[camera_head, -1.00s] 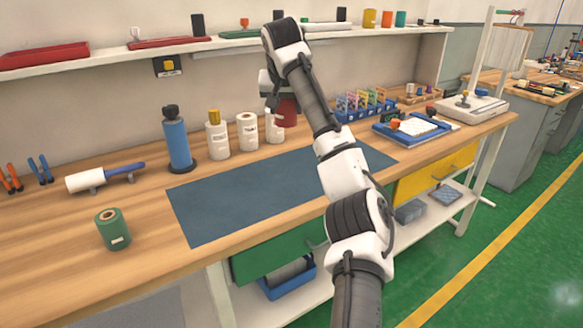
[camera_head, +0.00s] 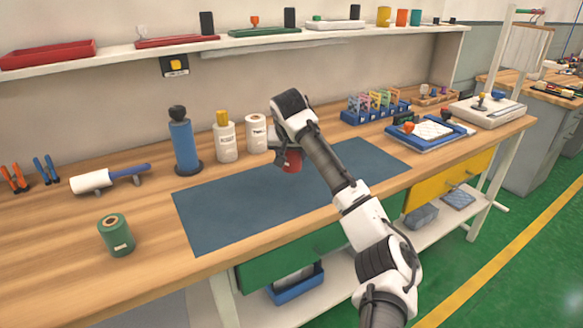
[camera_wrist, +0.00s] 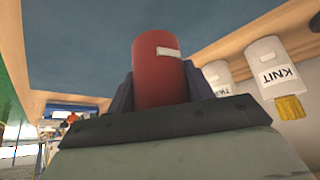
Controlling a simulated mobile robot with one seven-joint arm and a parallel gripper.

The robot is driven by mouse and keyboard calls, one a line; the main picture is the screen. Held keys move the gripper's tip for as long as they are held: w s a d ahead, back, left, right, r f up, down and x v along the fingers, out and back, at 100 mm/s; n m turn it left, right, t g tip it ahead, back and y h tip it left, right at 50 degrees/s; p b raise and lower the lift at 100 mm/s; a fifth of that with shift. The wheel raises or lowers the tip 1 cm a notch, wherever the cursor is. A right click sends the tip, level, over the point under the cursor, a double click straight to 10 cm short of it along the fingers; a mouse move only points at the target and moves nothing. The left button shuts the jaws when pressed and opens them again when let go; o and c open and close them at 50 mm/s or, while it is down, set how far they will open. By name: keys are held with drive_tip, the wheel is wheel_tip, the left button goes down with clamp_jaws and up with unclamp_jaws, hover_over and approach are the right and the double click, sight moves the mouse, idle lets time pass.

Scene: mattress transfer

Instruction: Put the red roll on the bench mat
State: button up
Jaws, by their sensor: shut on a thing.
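The red roll (camera_head: 292,161) is upright in my gripper (camera_head: 283,160), near the back edge of the blue-grey bench mat (camera_head: 235,205). The arm covers part of it from the right. In the wrist view the red roll (camera_wrist: 160,72) stands between the two dark fingers of my gripper (camera_wrist: 160,95), which are shut on it. The mat (camera_wrist: 85,50) fills the far part of that view. I cannot tell whether the roll touches the mat or is a little above it.
White bottles (camera_head: 225,142) and a blue cylinder (camera_head: 184,145) stand behind the mat. A green roll (camera_head: 115,235) and a white roller (camera_head: 92,181) are at the left. A blue rack (camera_head: 375,110) and a blue tray (camera_head: 430,132) are at the right. Most of the mat is clear.

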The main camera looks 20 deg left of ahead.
sight(291, 168)
drive_tip(key=shift+f, duration=2.45)
drive_tip(key=shift+f, duration=0.1)
drive_tip(key=o, duration=1.2)
drive_tip(key=b+v, duration=0.1)
drive_tip(key=v, duration=1.1)
